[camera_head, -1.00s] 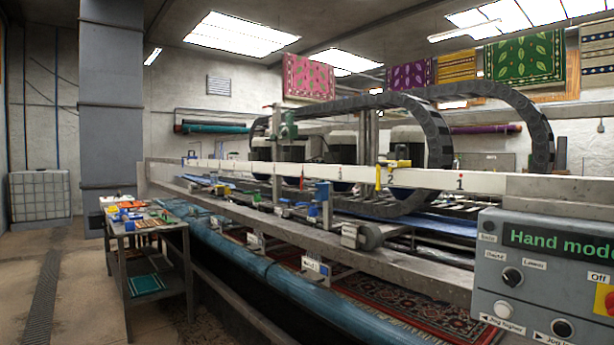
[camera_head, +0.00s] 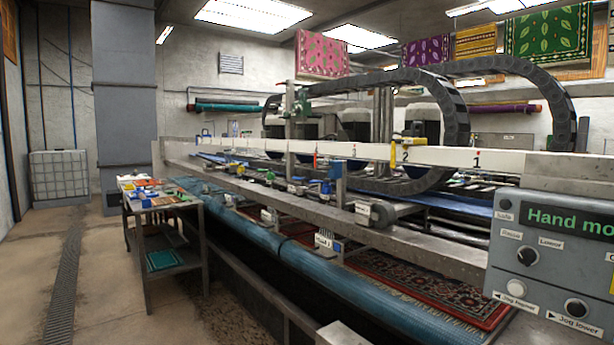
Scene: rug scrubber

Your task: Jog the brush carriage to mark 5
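The white rail (camera_head: 440,156) runs along the machine with a 1 (camera_head: 477,160) at right and a 2 (camera_head: 405,153) to its left. Marks farther left are too small to read. A yellow piece (camera_head: 393,158) sits at the rail beside the 2. The brush carriage seems to be the framed unit with dark motors (camera_head: 421,124) behind the rail. I cannot tell which part is its pointer. The control panel (camera_head: 503,262) at right reads "Hand mo", cut off. It has a raise/lower knob (camera_head: 528,257), a white jog higher button (camera_head: 517,288) and a black jog lower button (camera_head: 576,307). Neither gripper shows.
A metal side table (camera_head: 160,206) with tools stands at left. A long blue roll (camera_head: 290,262) lies along the machine's front, with a patterned red rug (camera_head: 420,292) behind it. Large black cable chains (camera_head: 455,120) arch over the machine. The floor at left (camera_head: 100,270) is clear.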

